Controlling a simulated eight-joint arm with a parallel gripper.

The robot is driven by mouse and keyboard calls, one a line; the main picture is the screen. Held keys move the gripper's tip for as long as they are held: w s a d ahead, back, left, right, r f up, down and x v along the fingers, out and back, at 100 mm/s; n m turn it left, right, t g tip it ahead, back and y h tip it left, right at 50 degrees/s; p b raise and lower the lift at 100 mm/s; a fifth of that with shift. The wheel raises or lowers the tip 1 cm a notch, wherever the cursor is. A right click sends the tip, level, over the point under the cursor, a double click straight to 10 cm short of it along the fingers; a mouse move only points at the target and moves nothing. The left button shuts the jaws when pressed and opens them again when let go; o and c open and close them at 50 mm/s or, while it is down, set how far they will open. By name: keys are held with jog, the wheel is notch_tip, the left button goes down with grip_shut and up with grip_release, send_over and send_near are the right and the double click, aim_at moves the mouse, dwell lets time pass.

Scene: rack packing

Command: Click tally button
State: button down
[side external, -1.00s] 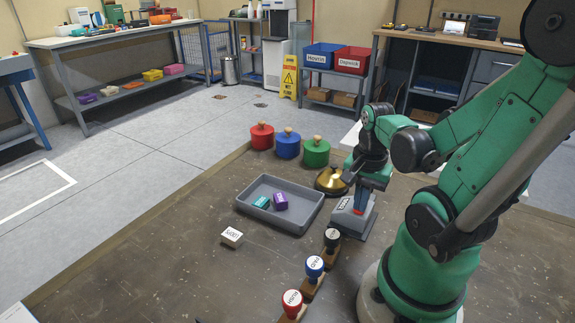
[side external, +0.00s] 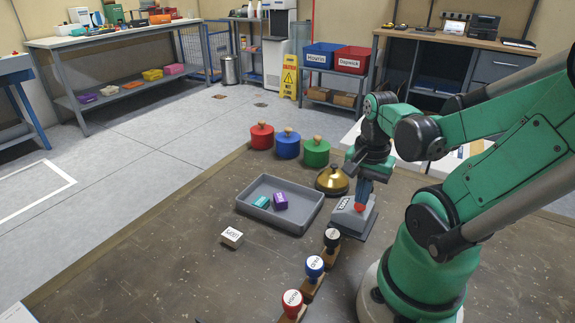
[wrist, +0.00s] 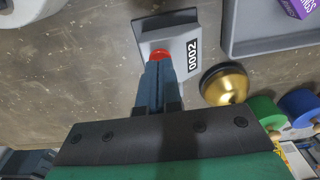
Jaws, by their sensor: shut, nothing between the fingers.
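The tally counter (side external: 345,217) is a grey sloped box on the table, right of the grey tray. In the wrist view the counter (wrist: 183,30) shows a display reading 0002. Its red button (side external: 360,207) also shows in the wrist view (wrist: 160,54). My gripper (side external: 362,201) is shut with nothing between its fingers. In the wrist view the shut fingertips (wrist: 158,62) are right at the red button and overlap its edge. I cannot tell whether they touch it or hover just above it.
A brass bell (side external: 332,181) stands just behind the counter. The grey tray (side external: 254,224) holds a teal box and a purple box. Red, blue and green lidded pots stand behind the tray.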

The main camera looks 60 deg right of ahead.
aim_at(360, 207)
notch_tip(360, 207, up, 12)
jog(key=shift+a+f, duration=0.15)
jog(key=shift+f, duration=0.1)
dwell(0.3)
dwell(0.5)
jog(key=w+a+f+n+t, duration=0.4)
jog(key=w+a+n+t, duration=0.2)
jog(key=w+a+n, duration=0.6)
jog(key=w+n, duration=0.1)
jog(key=n, duration=0.4)
jog(key=shift+a+f+n+t, duration=0.15)
jog(key=shift+a+n+t, duration=0.1)
jog(key=shift+n+t, duration=0.15)
jog(key=shift+w, duration=0.1)
